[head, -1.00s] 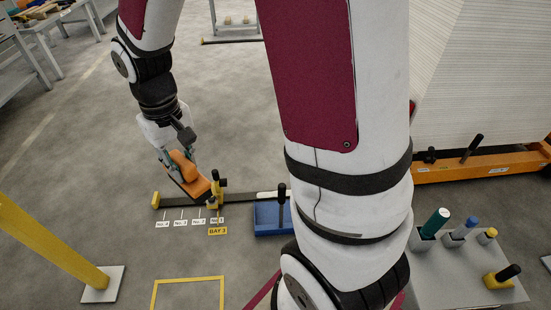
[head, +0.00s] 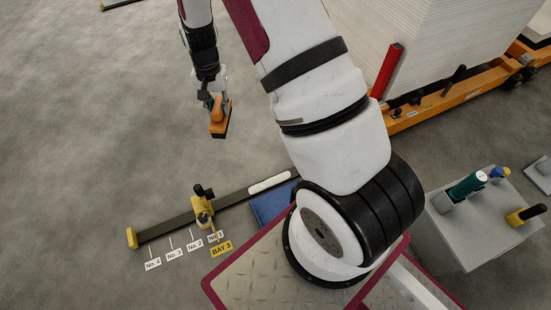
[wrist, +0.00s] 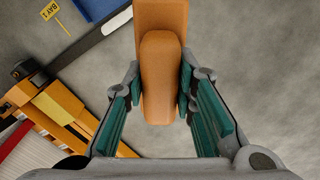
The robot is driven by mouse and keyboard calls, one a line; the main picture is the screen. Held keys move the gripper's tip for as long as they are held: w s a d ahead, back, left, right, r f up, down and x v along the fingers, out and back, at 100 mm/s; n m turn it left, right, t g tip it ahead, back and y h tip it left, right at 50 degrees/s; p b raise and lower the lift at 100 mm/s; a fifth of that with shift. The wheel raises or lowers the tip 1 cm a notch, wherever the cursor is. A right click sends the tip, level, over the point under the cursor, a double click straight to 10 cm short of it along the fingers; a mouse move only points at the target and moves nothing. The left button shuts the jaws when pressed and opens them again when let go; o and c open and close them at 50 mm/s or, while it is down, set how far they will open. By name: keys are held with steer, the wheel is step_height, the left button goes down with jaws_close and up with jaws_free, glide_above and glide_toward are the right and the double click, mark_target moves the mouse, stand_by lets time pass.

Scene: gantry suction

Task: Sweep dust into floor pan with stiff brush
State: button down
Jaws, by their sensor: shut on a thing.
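My gripper (head: 213,98) is shut on the orange stiff brush (head: 219,117), whose dark underside faces the floor. In the wrist view, the fingers (wrist: 159,80) close on both sides of the brush's raised orange grip (wrist: 161,62). The brush appears held over bare floor, behind the rail in the head view; I cannot tell whether it touches the floor. A blue pan (head: 268,208) lies at the right end of the rail, partly hidden by my arm. I can make out no dust.
An orange pallet truck (head: 440,101) carries a white stack at right. A grey stand (head: 470,240) holds several handled tools. Left floor is open.

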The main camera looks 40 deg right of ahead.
steer(key=s+d+f+m+b, duration=0.2)
steer(key=d+f+m, duration=0.2)
steer(key=f, duration=0.9)
steer(key=s+d+f+m+b, duration=0.2)
steer(key=d+f, duration=0.4)
steer(key=f, duration=0.8)
steer(key=s+d+f+m+b, duration=0.3)
steer(key=s+d+f+m, duration=0.1)
steer(key=f, duration=0.9)
steer(key=shift+d+f+m, duration=0.3)
steer(key=shift+d+m, duration=0.15)
steer(key=shift+m, duration=0.65)
steer(key=c, duration=2.1)
jaws_free()
steer(key=shift+c, duration=0.2)
jaws_close()
steer(key=shift+f, duration=0.1)
